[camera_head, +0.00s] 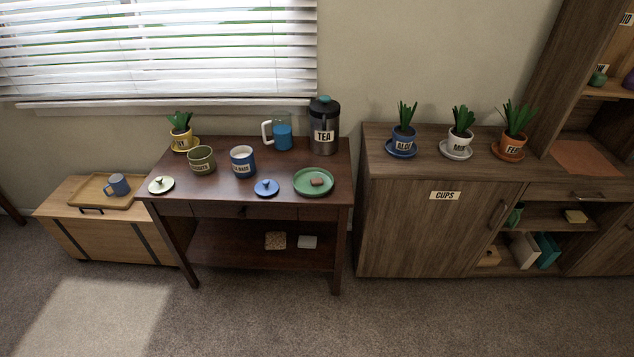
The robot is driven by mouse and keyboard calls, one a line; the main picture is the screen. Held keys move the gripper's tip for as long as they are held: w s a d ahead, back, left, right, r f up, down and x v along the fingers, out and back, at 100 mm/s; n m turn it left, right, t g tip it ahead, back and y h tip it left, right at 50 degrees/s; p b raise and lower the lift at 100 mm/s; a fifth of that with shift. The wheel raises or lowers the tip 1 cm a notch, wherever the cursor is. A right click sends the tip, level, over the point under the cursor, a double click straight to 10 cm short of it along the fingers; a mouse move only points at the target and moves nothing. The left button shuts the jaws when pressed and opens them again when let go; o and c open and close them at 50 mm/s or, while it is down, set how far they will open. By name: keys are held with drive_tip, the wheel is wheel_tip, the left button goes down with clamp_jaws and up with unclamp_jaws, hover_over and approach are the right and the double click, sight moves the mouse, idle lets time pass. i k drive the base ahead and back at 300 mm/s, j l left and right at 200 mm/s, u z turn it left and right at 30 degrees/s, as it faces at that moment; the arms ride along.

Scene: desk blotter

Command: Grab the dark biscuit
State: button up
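A small reddish-brown block (317,182), which looks like the dark biscuit, lies on a green plate (301,189). The plate sits at the front right of the dark wooden table (215,200). No other biscuit shows on the tabletop. A green open canister (202,161) with a partly readable label stands at the left of the table; its contents cannot be made out. My gripper is not in view.
A blue canister (243,162), blue lid (266,188), pale lid (161,185), blue-filled jug (281,132) and TEA press (324,126) share the tabletop. A cupboard (430,225) labelled CUPS stands close on the right. Carpet in front is clear.

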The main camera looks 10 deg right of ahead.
sight(318, 181)
drive_tip(key=u, duration=0.3)
drive_tip(key=i+l+u, duration=0.15)
drive_tip(key=i+u, duration=0.15)
drive_tip(key=i+l+u, duration=0.2)
drive_tip(key=u, duration=0.15)
drive_tip(key=i+l+u, duration=0.2)
drive_tip(key=i+l, duration=1)
